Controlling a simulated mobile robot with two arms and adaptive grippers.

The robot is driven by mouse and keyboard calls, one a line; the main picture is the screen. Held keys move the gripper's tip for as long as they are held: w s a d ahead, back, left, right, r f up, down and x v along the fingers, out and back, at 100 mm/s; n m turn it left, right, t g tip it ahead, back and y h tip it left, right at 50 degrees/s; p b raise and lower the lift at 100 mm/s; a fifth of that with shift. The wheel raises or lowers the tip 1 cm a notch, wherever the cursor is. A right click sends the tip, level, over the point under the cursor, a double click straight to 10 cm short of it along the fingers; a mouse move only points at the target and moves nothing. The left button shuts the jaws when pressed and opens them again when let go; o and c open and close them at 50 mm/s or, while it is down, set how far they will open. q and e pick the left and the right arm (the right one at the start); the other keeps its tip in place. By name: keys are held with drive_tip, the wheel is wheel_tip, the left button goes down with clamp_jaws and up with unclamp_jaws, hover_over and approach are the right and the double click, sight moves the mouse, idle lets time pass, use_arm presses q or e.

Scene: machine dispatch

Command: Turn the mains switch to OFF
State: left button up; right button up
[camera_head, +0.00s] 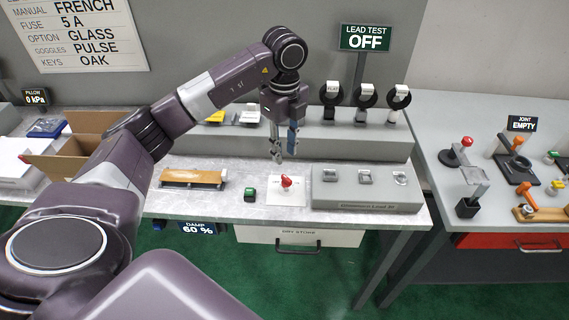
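A red rotary knob (286,182), which looks like the mains switch, sits on a white plate (287,198) on the grey bench top. The plate's markings are too small to read, so I cannot tell its setting. My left gripper (284,157) points down above and slightly behind the knob in the picture, apart from it. Its two fingers stand apart with nothing seen between them. My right gripper is not in view.
A small green button box (250,194) is left of the plate, and a wooden-topped block (193,179) lies further left. A grey box with several sockets (366,190) stands close on the right. A raised shelf (350,141) runs behind. An open carton (72,155) is at left.

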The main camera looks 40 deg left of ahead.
use_arm(q)
wheel_tip(320, 180, up, 4)
drive_tip(key=shift+f, duration=0.2)
idle(0.4)
